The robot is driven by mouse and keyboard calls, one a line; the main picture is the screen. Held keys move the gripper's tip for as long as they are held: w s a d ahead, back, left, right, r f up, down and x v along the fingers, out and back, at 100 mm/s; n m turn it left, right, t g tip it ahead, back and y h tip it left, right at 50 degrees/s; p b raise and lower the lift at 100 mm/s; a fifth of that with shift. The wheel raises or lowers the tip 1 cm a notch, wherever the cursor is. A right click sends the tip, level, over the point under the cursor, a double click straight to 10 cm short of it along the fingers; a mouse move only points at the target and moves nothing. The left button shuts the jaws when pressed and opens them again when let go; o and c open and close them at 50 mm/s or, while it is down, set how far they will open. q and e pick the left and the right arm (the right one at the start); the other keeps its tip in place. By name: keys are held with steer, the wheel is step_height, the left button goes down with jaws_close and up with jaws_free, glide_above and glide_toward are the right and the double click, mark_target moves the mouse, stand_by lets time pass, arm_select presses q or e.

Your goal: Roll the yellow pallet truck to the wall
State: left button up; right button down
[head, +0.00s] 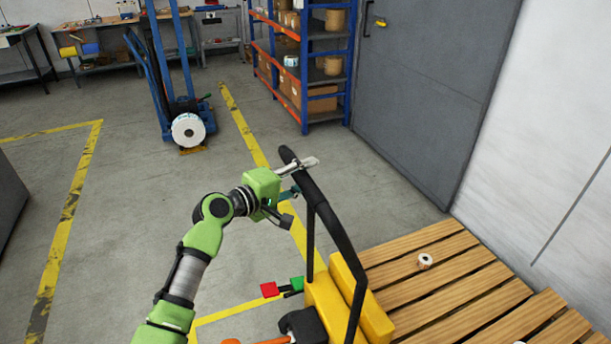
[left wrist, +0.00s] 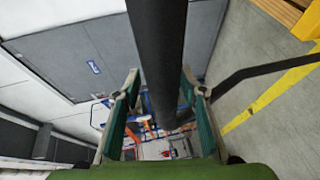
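The yellow pallet truck (head: 324,306) stands at the lower middle of the head view, with a black loop handle (head: 338,232) rising from it. My left gripper (head: 302,178) is at the upper end of this handle, one finger on each side of the bar. In the left wrist view the black bar (left wrist: 160,50) runs between the two spread fingers (left wrist: 162,92), with gaps beside it lower down. The fingers look open around the bar; contact at the tips is unclear. The white wall (head: 575,110) is at the right. My right gripper is not in view.
A wooden pallet (head: 452,302) with a small roll (head: 425,261) lies right of the truck. A grey door (head: 430,85) and blue-orange shelves (head: 306,75) stand behind. A blue hand truck (head: 165,75) holds a white roll (head: 188,130). The floor at left-centre is clear.

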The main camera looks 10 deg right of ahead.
arm_select(q)
steer(key=shift+f, duration=0.15)
steer(key=v, duration=1.2)
steer(key=shift+d, duration=0.1)
stand_by(0.5)
